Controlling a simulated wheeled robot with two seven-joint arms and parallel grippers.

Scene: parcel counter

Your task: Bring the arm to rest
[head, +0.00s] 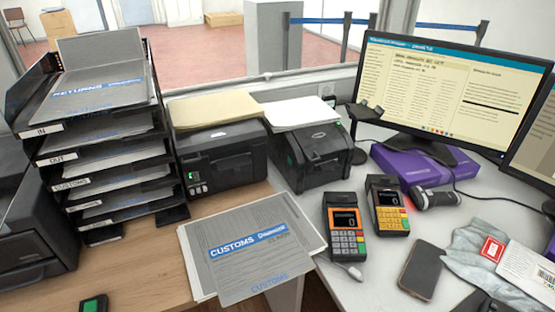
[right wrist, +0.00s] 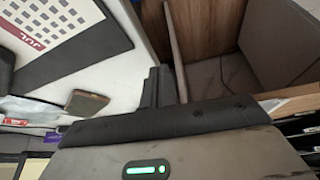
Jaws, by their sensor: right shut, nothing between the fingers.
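My right gripper (right wrist: 160,72) shows in the right wrist view, with its dark fingers together and nothing between them. It is beside the counter's edge, over the open space below the counter top, and touches no object that I can see. I cannot make it out in the head view. My left gripper is in neither view.
The counter holds a stacked document tray (head: 95,145), two printers (head: 222,155) (head: 318,155), customs papers (head: 250,245), two card terminals (head: 345,228) (head: 387,205), a phone (head: 422,270), a grey parcel bag (head: 470,255) and a monitor (head: 450,95). Little counter is bare.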

